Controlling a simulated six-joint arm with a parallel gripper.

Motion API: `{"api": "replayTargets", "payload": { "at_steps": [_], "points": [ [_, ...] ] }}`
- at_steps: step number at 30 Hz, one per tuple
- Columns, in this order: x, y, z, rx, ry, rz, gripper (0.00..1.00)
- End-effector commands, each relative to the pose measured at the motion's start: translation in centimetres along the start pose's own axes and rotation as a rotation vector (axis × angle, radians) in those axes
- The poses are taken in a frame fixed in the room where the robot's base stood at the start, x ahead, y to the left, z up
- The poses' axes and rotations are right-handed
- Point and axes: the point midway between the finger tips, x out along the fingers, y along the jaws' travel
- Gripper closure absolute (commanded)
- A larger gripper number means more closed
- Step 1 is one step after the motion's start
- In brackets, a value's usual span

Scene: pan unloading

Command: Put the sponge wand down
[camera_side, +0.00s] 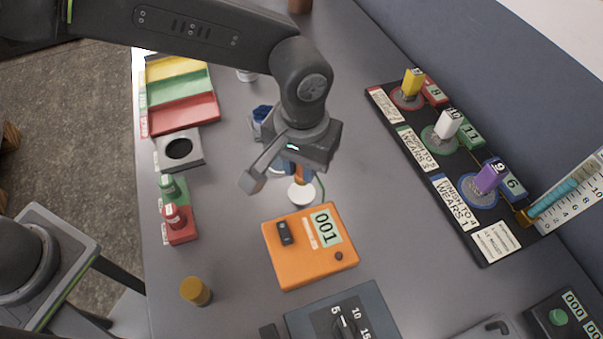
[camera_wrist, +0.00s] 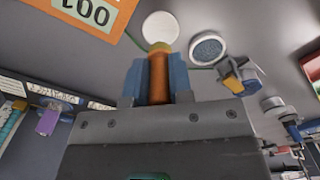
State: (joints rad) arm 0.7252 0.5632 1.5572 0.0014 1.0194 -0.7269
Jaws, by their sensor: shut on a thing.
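My gripper (camera_wrist: 159,80) is shut on the orange handle of the sponge wand (camera_wrist: 158,72), gripped between two blue fingers in the wrist view. The handle has a yellowish end. In the side view my gripper (camera_side: 297,168) is above the grey table, behind the orange box, and the orange handle (camera_side: 299,174) shows only in part below it. A white disc (camera_side: 301,192) shows just below the handle; it also shows in the wrist view (camera_wrist: 160,27). I cannot tell whether the wand touches anything. Its sponge end is not clearly seen.
An orange box marked 001 (camera_side: 310,247) sits in front, with a green cable near it. A round, white-rimmed grey dish (camera_wrist: 208,48) is near the wand. A black board (camera_side: 455,170) with coloured blocks is right; coloured trays (camera_side: 180,95) are left. An amber cylinder (camera_side: 196,291) stands front left.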

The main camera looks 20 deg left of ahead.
Motion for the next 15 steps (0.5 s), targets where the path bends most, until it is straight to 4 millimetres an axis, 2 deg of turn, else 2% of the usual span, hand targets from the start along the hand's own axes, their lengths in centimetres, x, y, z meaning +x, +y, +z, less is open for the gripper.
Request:
{"api": "replayTargets", "payload": {
  "at_steps": [8,15],
  "points": [
    [3.5,-0.1,0.0,0.0,-0.002,-0.001,1.0],
    [3.8,-0.1,0.0,0.0,0.0,0.001,1.0]
  ]
}}
